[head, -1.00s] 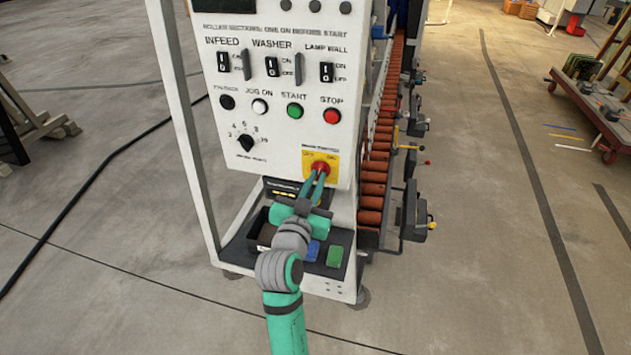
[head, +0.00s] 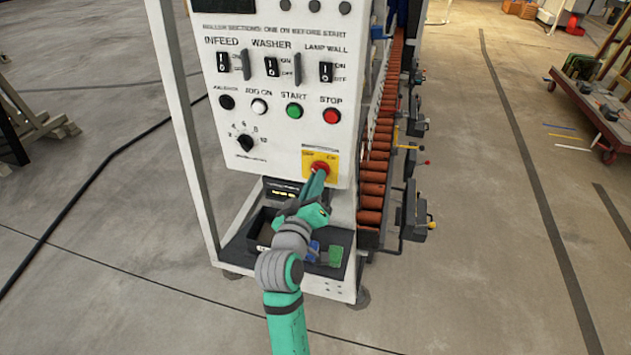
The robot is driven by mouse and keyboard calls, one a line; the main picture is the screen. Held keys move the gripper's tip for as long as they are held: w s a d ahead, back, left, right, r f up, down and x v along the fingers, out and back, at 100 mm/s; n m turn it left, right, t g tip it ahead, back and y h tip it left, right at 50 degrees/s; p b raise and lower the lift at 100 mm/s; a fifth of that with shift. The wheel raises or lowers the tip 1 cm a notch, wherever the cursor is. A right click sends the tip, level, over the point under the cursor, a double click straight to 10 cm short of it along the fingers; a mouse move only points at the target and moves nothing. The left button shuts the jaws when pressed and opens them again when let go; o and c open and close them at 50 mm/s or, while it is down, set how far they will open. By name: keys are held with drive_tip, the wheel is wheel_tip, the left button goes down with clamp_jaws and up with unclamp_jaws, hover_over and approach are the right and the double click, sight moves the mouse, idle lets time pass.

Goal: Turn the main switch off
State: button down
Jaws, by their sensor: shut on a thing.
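The main switch is a red rotary knob (head: 319,168) on a yellow plate (head: 333,160), low on the right of the white control panel (head: 285,140). My gripper (head: 318,176) reaches up to it from below, and its fingers are shut on the knob. The gripper body is rolled, so the fingers show nearly edge-on, one in front of the other. They hide the lower part of the knob, and its exact angle cannot be read.
Above the knob are a red stop button (head: 331,116), a green start button (head: 294,111) and black rocker switches (head: 271,67). A shelf (head: 240,250) with a dark tray lies below the panel. Orange rollers (head: 372,190) run behind at the right. The floor at the left is mostly clear.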

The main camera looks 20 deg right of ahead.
drive_tip(key=shift+n, duration=0.6)
drive_tip(key=c, duration=1.8)
unclamp_jaws()
drive_tip(key=shift+c, duration=0.2)
drive_tip(key=v, duration=1)
drive_tip(key=shift+s+a, duration=0.3)
